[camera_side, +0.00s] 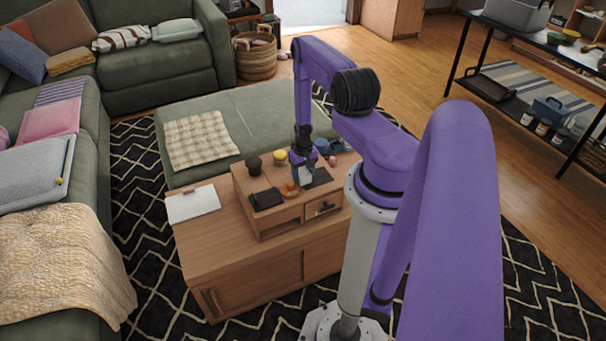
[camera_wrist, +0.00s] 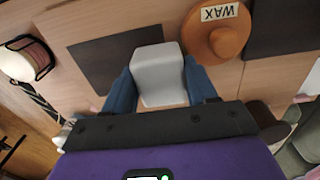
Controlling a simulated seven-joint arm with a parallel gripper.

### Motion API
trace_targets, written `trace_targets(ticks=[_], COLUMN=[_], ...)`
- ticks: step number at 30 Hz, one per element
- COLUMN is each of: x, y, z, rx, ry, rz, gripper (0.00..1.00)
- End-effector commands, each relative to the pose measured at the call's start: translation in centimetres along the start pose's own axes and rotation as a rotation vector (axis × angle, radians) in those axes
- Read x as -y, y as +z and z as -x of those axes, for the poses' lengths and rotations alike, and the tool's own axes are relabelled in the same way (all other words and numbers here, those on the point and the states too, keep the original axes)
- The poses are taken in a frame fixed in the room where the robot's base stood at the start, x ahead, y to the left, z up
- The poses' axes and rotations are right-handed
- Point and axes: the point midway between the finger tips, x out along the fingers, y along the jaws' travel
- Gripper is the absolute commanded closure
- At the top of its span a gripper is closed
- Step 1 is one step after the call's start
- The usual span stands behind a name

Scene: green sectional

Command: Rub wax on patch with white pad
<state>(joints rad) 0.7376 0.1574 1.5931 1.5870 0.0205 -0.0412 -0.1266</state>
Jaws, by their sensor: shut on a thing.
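My gripper (camera_side: 303,178) is over the small wooden riser on the low cabinet. In the wrist view its blue fingers (camera_wrist: 165,90) are shut on a pale grey-white pad (camera_wrist: 158,72), one on each side. A flat dark square, apparently the patch (camera_wrist: 98,58), lies partly behind the pad. It also shows right of my gripper in the side view (camera_side: 321,177). Whether the pad touches it I cannot tell. A round orange-brown tin labelled WAX (camera_wrist: 213,42) sits close to the right finger; in the side view the tin (camera_side: 289,190) is just left of the gripper.
A black flat item (camera_side: 266,199) lies left of the tin. A dark cup (camera_side: 254,166), a yellow-topped jar (camera_side: 280,157) and blue mugs (camera_side: 322,145) stand behind. A white clipboard (camera_side: 193,203) lies on the cabinet top (camera_side: 215,245), with bare wood around it.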

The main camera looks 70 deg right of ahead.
Motion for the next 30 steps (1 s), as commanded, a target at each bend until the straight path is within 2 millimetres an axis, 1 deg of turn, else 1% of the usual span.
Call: trace_targets(ticks=[9, 12, 20, 30], x=[-2.5, -3.1, -3.9, -6.4], y=[-0.1, 0.0, -0.1, -0.1], z=[-0.1, -0.2, -0.2, -0.3], rx=[0.000, 0.000, 0.000, -0.001], ry=[0.000, 0.000, 0.000, 0.000], rz=[-0.003, -0.002, -0.002, -0.003], gripper=[0.67, 0.67, 0.67, 0.67])
